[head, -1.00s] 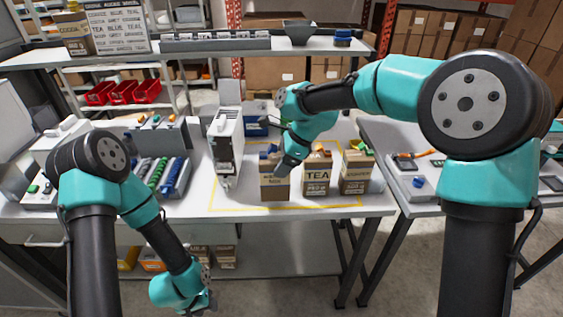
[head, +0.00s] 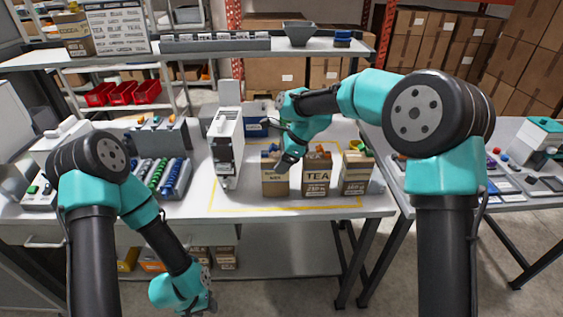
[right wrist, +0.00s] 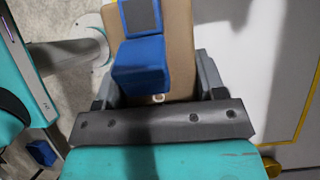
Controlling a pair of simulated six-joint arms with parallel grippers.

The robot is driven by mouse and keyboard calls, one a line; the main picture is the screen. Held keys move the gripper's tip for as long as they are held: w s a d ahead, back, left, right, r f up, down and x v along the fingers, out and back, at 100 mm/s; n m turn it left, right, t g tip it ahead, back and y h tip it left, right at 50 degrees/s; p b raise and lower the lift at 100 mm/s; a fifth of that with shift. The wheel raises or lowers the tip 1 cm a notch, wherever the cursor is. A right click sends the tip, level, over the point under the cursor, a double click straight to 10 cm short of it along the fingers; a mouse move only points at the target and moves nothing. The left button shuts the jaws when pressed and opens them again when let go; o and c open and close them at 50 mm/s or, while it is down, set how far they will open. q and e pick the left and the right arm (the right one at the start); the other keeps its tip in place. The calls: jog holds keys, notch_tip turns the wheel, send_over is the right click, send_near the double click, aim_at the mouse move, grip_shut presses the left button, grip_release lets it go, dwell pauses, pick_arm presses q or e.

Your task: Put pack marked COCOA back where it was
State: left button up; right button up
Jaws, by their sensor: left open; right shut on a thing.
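Three brown packs stand in a row at the front of the table. The left pack (head: 275,184) has a partly covered label that I cannot read. The middle pack (head: 316,177) is marked TEA; the right pack's (head: 356,178) small label is unclear. My right gripper (head: 283,165) is shut on the left pack; its fingers lie along both sides of the brown pack (right wrist: 180,22) in the right wrist view, with a blue block (right wrist: 140,65) in front of it. My left gripper (head: 208,302) hangs low, open, in front of the table.
Another brown pack (head: 76,35), its label looking like COCOA, stands on the upper shelf (head: 190,54) beside a lettered board (head: 117,30). A tall white dispenser (head: 226,142) stands left of the row. A yellow outline (head: 230,210) surrounds the packs. Bare table lies in front.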

jog(key=shift+f, duration=0.3)
jog(key=o, duration=1.2)
jog(key=shift+f, duration=0.15)
jog(key=v, duration=1.2)
jog(key=shift+r, duration=0.2)
